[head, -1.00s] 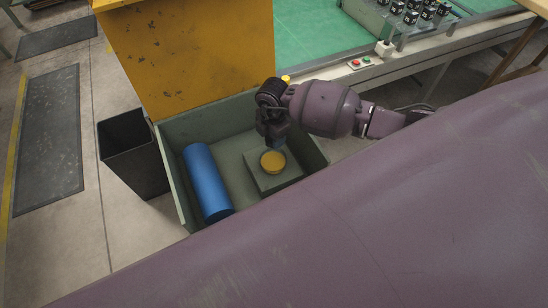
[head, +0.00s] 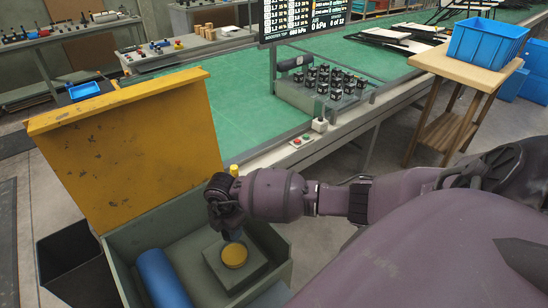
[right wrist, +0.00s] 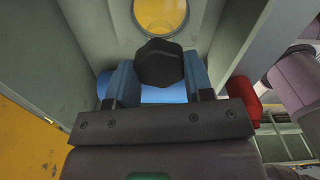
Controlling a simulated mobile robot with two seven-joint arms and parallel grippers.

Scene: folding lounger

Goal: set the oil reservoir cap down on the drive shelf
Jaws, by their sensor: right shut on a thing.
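The oil reservoir cap, a black faceted knob (right wrist: 158,63), sits between the blue fingertips of my right gripper (right wrist: 160,80), which is shut on it. In the head view my right gripper (head: 232,234) hangs over the open grey-green housing (head: 110,262), just behind the round yellow reservoir opening (head: 234,255). That opening is in a raised block (head: 216,266); its yellow disc also shows at the top of the right wrist view (right wrist: 160,12). The cap itself is hidden in the head view. I cannot tell which surface is the drive shelf. My left gripper is not in view.
A blue cylinder (head: 162,280) lies in the housing, left of the block. The yellow lid (head: 130,150) stands raised behind it. A dark bin (head: 70,268) is at left. A green-topped bench (head: 240,100) is behind. A red cylinder (right wrist: 243,98) shows in the right wrist view.

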